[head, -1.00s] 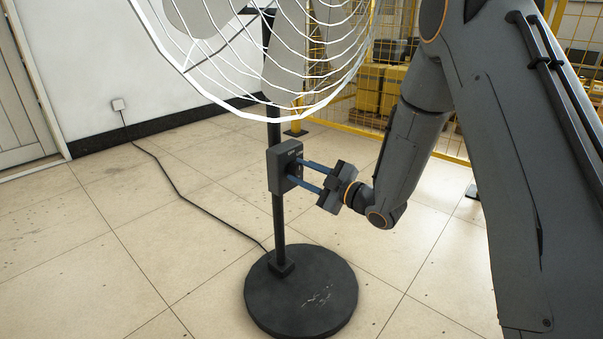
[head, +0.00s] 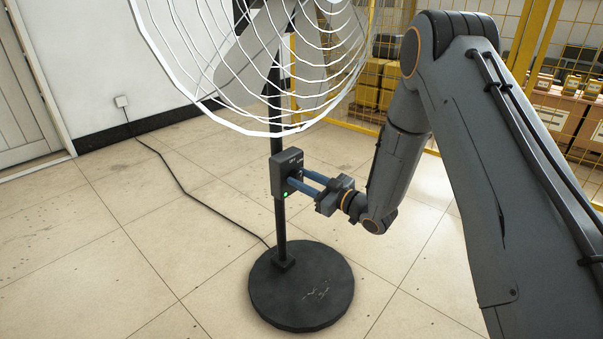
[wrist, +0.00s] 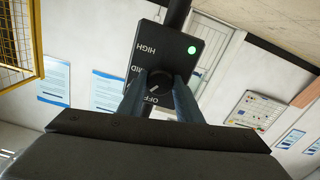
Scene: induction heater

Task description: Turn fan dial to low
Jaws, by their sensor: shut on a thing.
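The fan's dark control box (head: 285,173) sits on its black pole, with a lit green lamp (head: 286,194). The lamp also shows in the wrist view (wrist: 192,50). My gripper (head: 297,177) reaches the front of the box from the right. In the wrist view, its two blue fingers are shut on the round black dial (wrist: 159,84), one on each side. HIGH, MID and OFF labels show around the dial; any LOW label is hidden. A pale mark shows on the dial, but its exact setting is hard to tell.
The white fan cage (head: 255,75) is just above my gripper. The round black base (head: 300,290) stands on the tiled floor. A black cable (head: 175,185) runs to a wall socket (head: 122,101). A yellow mesh fence (head: 390,70) stands behind.

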